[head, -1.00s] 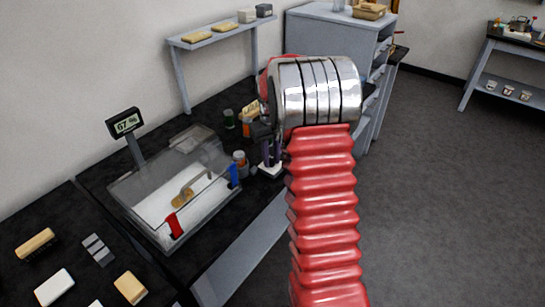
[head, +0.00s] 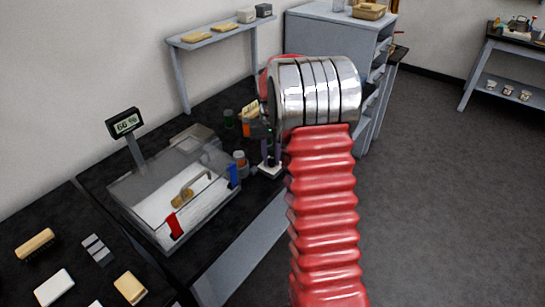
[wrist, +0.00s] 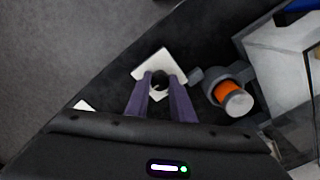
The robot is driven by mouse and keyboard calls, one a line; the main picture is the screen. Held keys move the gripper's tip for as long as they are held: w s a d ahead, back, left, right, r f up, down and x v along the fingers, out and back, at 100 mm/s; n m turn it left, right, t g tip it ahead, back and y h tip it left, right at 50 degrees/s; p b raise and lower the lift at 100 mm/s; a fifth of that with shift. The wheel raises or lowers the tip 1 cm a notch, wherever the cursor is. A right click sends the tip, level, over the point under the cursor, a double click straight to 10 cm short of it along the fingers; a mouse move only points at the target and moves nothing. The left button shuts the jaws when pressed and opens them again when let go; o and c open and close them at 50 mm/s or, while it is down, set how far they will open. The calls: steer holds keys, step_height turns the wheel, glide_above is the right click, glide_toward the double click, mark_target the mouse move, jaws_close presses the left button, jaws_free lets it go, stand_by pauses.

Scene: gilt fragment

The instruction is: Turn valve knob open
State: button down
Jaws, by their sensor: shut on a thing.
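In the wrist view, the two purple fingers of my gripper (wrist: 162,84) are closed around a dark round knob (wrist: 160,79). The knob stands above a white square base plate (wrist: 146,69). In the head view, my gripper (head: 270,154) points down over the same white plate (head: 270,171), partly hidden by my arm. A grey fitting on the knob's right leads toward a grey ring holding an orange jar with a white top (wrist: 238,101). The knob's turn angle cannot be read.
A clear chamber (head: 147,232) with red and blue clips stands left of the knob, with a gilt fragment (head: 182,198) inside. A small display (head: 124,123) stands behind it. A wall shelf (head: 215,37) and grey cabinet (head: 330,37) are behind. Blocks lie at the front left.

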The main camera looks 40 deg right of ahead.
mark_target(271, 159)
steer(key=c, duration=1.9)
jaws_free()
steer(key=shift+w+r, duration=0.15)
steer(key=shift+w, duration=0.1)
steer(key=o, duration=0.4)
steer(key=shift+s, duration=0.15)
steer(key=shift+c, duration=0.2)
step_height(271, 159, up, 14)
steer(key=shift+f, duration=0.25)
